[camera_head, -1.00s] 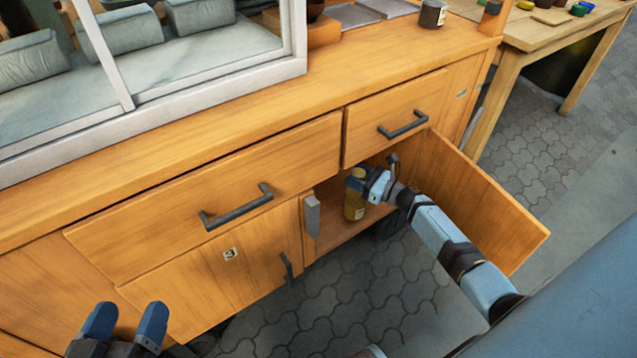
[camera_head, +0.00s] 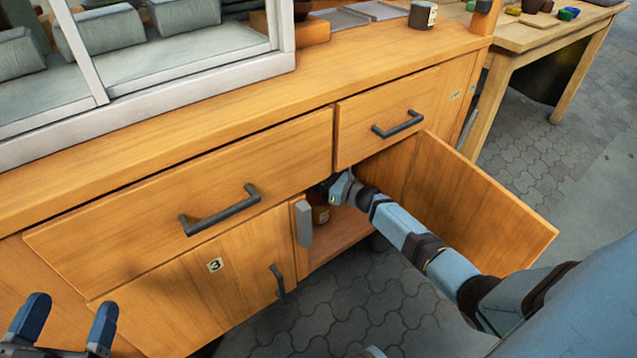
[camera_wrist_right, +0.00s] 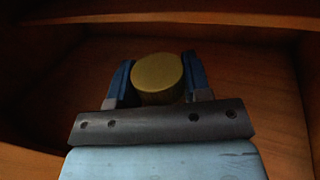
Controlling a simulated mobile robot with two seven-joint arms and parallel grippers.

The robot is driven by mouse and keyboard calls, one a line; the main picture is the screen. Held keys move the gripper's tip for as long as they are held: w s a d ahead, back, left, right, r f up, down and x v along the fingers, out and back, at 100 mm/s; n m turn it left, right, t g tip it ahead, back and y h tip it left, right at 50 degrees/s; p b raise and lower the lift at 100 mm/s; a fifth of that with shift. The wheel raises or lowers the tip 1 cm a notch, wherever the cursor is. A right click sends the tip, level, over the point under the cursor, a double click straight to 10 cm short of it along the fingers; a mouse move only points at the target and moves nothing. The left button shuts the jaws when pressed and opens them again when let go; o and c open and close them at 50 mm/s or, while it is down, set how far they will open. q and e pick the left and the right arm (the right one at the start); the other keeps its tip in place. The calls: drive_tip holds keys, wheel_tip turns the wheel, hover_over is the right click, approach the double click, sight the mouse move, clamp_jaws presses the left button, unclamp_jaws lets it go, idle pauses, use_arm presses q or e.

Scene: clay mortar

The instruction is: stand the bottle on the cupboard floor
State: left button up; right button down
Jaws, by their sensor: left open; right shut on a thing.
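The bottle (camera_head: 320,212) is inside the open cupboard, mostly hidden by my right arm and the shade; its brown lower part with a pale label shows. In the right wrist view its round yellow-brown cap (camera_wrist_right: 158,77) sits between the blue fingers. My right gripper (camera_wrist_right: 158,80) is shut on the bottle. Whether the bottle's base touches the cupboard floor (camera_head: 345,230) cannot be told. The cupboard door (camera_head: 480,205) stands open on the right. My left gripper (camera_head: 66,325) is open and empty at the lower left, in front of the drawers.
A closed cupboard door marked 3 (camera_head: 225,275) is left of the opening, and a grey latch block (camera_head: 303,223) sits at its edge. Drawers with dark handles (camera_head: 398,124) are above. A dark jar (camera_head: 422,15) stands on the worktop. A wooden table (camera_head: 545,40) is at right.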

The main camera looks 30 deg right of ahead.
drive_tip(key=c, duration=0.6)
unclamp_jaws()
drive_tip(key=shift+f, duration=0.1)
drive_tip(key=shift+o, duration=0.2)
drive_tip(key=shift+s+d+r, duration=0.15)
drive_tip(key=shift+s+r, duration=0.05)
drive_tip(key=shift+s, duration=0.2)
use_arm(q)
drive_tip(key=s+n+p, duration=0.1)
drive_tip(key=p, duration=0.1)
drive_tip(key=s+d+n+g+y+p, duration=0.1)
drive_tip(key=n+p, duration=0.1)
drive_tip(key=shift+d+f, duration=0.1)
drive_tip(key=shift+f, duration=0.25)
use_arm(e)
drive_tip(key=v, duration=1.1)
use_arm(q)
drive_tip(key=shift+w+r, duration=0.1)
drive_tip(key=shift+w, duration=0.05)
use_arm(e)
drive_tip(key=shift+s+f, duration=0.1)
